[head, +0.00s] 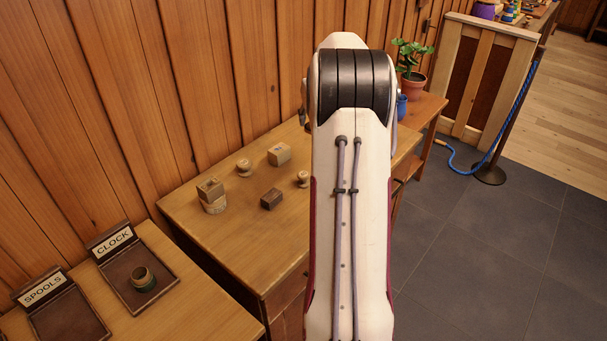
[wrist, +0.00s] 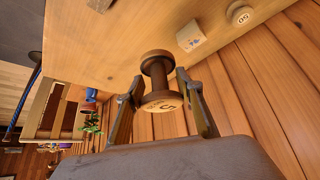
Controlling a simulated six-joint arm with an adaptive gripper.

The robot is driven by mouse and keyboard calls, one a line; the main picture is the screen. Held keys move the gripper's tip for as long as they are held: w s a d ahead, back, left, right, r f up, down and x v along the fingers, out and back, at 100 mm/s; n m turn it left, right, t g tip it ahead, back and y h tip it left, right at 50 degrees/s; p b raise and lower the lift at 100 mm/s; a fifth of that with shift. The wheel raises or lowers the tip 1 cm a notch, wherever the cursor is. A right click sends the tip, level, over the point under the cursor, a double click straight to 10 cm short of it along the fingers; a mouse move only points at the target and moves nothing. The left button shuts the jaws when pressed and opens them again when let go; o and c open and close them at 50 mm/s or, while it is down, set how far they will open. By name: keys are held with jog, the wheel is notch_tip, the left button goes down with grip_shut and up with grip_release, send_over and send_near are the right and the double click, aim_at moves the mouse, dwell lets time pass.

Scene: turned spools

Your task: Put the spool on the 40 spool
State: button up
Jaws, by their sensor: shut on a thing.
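In the wrist view my gripper (wrist: 160,82) is shut on a dark brown spool (wrist: 158,66), with one finger at each side. The spool's near end face is pale and bears a dark marking that I cannot read for sure. Two pale spools stand on the wooden table, one at the back (head: 243,167) and one beside my arm (head: 303,179). A pale spool with a number on top (wrist: 240,15) shows in the wrist view. I cannot tell which one is the 40 spool.
Trays labelled CLOCK (head: 165,270) and SPOOLS (head: 68,318) lie front left. A plank wall (head: 180,90) stands behind.

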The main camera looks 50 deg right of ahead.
jog(key=s+a+f+n+t+y, duration=0.1)
jog(key=a+f+n, duration=0.1)
jog(key=a, duration=0.4)
jog(key=shift+n+y, duration=0.4)
jog(key=shift+n, duration=0.4)
jog(key=shift+s, duration=0.1)
send_over(304, 174)
jog(key=shift+f, duration=3.15)
jog(key=shift+f, duration=1.85)
jog(key=shift+f, duration=0.15)
